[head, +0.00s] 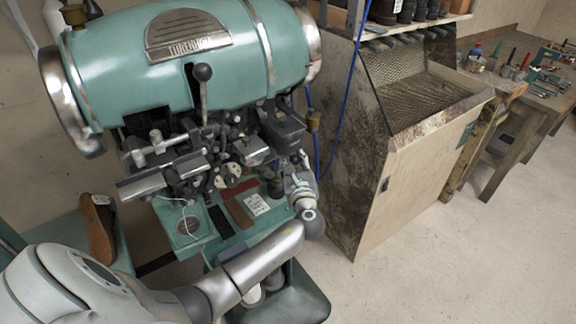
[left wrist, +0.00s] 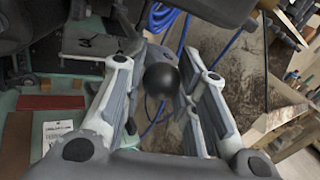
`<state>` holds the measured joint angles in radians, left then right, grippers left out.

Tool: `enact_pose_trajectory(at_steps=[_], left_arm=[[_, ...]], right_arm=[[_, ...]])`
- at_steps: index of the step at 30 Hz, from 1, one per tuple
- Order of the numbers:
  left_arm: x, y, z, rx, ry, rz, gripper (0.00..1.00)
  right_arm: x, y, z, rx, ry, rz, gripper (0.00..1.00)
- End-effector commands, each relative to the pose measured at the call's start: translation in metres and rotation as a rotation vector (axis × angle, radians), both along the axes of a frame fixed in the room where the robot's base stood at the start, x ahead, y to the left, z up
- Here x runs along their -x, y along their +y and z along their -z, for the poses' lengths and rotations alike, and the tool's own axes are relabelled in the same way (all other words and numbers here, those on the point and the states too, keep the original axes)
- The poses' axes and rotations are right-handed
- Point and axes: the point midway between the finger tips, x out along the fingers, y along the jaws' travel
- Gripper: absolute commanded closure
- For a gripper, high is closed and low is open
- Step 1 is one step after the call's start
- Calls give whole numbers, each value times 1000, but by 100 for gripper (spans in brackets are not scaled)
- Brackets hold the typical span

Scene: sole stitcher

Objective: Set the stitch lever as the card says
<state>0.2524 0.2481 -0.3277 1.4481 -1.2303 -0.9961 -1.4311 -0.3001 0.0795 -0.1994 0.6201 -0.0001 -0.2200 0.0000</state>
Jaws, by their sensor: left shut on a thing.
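The teal stitching machine (head: 185,55) fills the upper left of the head view. My left gripper (head: 303,163) is at the right side of its lower mechanism. In the left wrist view my left gripper (left wrist: 162,72) is shut on a black ball knob (left wrist: 161,80), between its two fingers. A grey plate marked "3" (left wrist: 88,42) shows left of the knob. A white card (head: 255,204) lies on the teal base; it also shows in the left wrist view (left wrist: 52,132), its print too small to read. My right gripper is out of view.
Another lever with a dark ball (head: 203,73) stands at the machine's front. A brown shoe (head: 99,228) is at the left. A blue cable (head: 345,100) hangs beside a large wooden bin (head: 420,170). The floor at the lower right is clear.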

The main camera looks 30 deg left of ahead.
Motion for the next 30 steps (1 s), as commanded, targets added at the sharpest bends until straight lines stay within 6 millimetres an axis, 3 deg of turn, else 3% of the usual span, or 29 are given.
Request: enact_pose_trajectory(at_steps=[6,18,30], left_arm=[[-27,-12,4,4,-7,-132,100],[-59,-16,4,3,-4,-325,100],[-72,-16,2,4,-1,-413,100]], right_arm=[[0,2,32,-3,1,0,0],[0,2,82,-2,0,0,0],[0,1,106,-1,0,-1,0]])
